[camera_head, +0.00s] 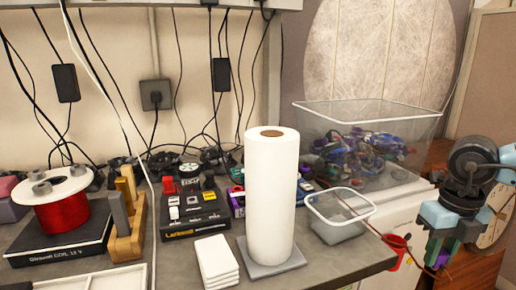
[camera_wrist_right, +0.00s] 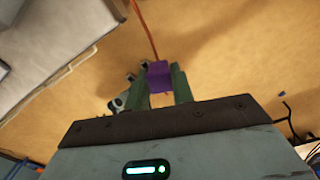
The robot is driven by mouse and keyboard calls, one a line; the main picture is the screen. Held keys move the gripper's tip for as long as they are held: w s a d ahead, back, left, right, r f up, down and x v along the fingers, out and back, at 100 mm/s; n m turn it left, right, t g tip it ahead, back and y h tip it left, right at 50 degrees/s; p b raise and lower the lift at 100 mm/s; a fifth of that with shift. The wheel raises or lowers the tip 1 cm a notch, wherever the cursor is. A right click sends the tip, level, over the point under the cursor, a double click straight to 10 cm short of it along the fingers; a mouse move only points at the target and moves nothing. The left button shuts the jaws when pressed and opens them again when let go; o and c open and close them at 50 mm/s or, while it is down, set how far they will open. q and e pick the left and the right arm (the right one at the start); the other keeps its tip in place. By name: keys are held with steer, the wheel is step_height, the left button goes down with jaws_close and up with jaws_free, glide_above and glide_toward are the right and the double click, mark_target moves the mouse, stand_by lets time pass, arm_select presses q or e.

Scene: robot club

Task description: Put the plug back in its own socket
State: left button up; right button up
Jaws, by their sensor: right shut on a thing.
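My right gripper (camera_head: 441,258) hangs at the right of the head view, beyond the end of the counter. In the right wrist view its green fingers (camera_wrist_right: 162,88) are shut on a purple plug (camera_wrist_right: 159,74). An orange cable (camera_wrist_right: 146,28) runs up from the plug in that view. In the head view only a small purple bit of the plug (camera_head: 442,258) shows. A grey wall socket (camera_head: 155,94) with a dark cord is on the back wall. I cannot tell which socket belongs to the purple plug. My left gripper is not in view.
The counter holds a white paper roll (camera_head: 271,195), a small clear tub (camera_head: 339,216), a large clear bin (camera_head: 367,145), a red wire spool (camera_head: 61,205) and white cards (camera_head: 216,262). A red item (camera_head: 397,242) is at the counter's right side. Wooden floor (camera_wrist_right: 240,60) lies below the gripper.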

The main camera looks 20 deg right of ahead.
steer(key=w+a+f+n, duration=0.1)
steer(key=a+f+n, duration=0.1)
steer(key=a+n, duration=0.95)
steer(key=w+a+f+n, duration=0.25)
steer(key=a+n, duration=0.55)
steer(key=n, duration=0.7)
steer(key=a+r+n, duration=0.2)
steer(key=a+n, duration=0.6)
steer(key=n, duration=0.6)
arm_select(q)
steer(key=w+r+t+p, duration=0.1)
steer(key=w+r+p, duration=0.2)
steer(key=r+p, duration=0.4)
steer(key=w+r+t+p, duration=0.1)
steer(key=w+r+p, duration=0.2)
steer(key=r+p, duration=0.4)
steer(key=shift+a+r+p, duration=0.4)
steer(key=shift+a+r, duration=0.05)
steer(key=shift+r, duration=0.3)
arm_select(e)
step_height(320, 180, up, 11)
steer(key=w, duration=0.1)
steer(key=shift+w+a, duration=0.15)
steer(key=shift+w, duration=0.05)
steer(key=shift+f, duration=0.1)
